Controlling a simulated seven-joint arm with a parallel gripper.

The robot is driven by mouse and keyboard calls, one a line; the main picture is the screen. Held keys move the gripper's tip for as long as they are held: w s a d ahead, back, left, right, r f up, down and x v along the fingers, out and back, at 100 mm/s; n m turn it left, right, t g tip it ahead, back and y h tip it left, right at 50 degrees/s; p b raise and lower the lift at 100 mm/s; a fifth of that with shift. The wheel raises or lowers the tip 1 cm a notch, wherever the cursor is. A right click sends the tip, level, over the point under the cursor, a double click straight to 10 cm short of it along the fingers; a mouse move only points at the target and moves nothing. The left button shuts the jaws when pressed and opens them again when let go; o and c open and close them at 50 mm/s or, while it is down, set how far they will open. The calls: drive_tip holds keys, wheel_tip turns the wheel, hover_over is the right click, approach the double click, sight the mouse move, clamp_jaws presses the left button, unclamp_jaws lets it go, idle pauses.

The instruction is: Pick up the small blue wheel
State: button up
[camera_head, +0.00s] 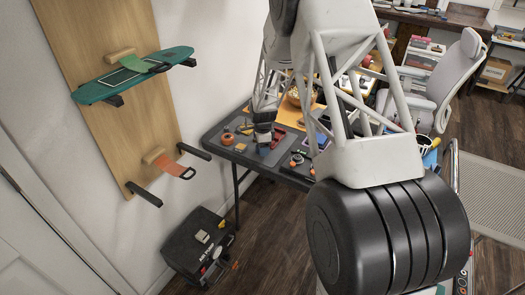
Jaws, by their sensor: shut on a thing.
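My gripper (263,140) is small in view at the left end of the dark table. It points down over a grey mat (240,153) there. A small dark bluish thing shows at its fingertips; it looks like the small blue wheel (264,139), and the gripper is shut on it. The fingers and the wheel's outline are too small to make out clearly. I cannot tell whether the wheel touches the mat.
An orange ring (227,139) lies left of the gripper, with red tools (278,137) to its right. My arm hides much of the table (213,136). A green skateboard deck (133,76) hangs on a wooden wall panel. A black box (197,240) stands on the floor.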

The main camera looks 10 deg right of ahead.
drive_tip(key=s+r, duration=0.2)
drive_tip(key=s, duration=1.4)
drive_tip(key=shift+a+r, duration=0.3)
drive_tip(key=shift+a, duration=0.15)
drive_tip(key=shift+w, duration=0.1)
drive_tip(key=w+r, duration=0.2)
drive_tip(key=w, duration=1)
drive_tip(key=w+a+r, duration=0.1)
drive_tip(key=w+r, duration=0.2)
drive_tip(key=w, duration=0.9)
drive_tip(key=w+a+r, duration=0.1)
drive_tip(key=w+r, duration=0.1)
drive_tip(key=w, duration=1)
drive_tip(key=shift+w+r, duration=0.1)
drive_tip(key=shift+r, duration=0.2)
drive_tip(key=shift+f, duration=0.2)
drive_tip(key=shift+f, duration=1.8)
drive_tip(key=shift+f, duration=0.15)
